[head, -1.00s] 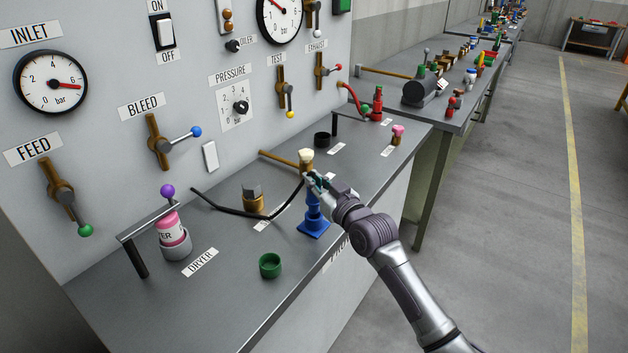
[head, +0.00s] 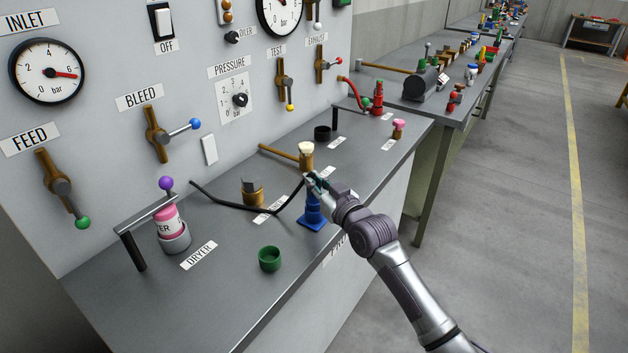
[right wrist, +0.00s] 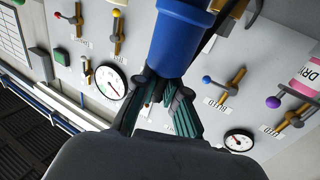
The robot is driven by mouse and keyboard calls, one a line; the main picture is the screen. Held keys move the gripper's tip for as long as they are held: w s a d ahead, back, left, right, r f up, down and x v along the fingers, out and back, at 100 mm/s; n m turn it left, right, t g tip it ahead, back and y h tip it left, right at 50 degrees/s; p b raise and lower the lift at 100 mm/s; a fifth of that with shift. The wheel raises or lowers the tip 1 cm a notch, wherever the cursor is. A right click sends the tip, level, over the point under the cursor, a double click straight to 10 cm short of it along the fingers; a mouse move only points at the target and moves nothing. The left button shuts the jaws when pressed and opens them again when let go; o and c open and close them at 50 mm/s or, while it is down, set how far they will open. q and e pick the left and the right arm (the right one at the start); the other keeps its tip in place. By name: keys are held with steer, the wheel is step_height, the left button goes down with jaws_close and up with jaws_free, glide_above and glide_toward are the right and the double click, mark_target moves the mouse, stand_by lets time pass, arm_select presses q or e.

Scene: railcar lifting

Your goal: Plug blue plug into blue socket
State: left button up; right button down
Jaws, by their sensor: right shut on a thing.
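My right gripper (head: 314,181) is shut at the top of the blue plug (head: 312,197), above the bench. In the right wrist view the plug fills the top middle as a large blue cylinder (right wrist: 183,45), with my gripper's fingers (right wrist: 165,100) close below it in the picture. The blue socket (head: 313,223), with a square base, stands on the bench directly under the plug. Plug and socket look lined up in one upright stack; I cannot tell how deep the plug sits. My left gripper is not in view.
A black hose (head: 240,207) runs from the panel toward my gripper. A brass post with a cream top (head: 306,156) stands just behind it. A brass fitting (head: 252,193), a green cup (head: 269,258) and a pink bottle (head: 167,222) stand to the left. The front-left bench top is clear.

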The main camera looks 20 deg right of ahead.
steer(key=shift+f+b, duration=0.45)
steer(key=shift+f, duration=0.3)
steer(key=c, duration=1.2)
jaws_free()
steer(key=shift+o, duration=0.2)
steer(key=v, duration=1.2)
steer(key=shift+r, duration=0.1)
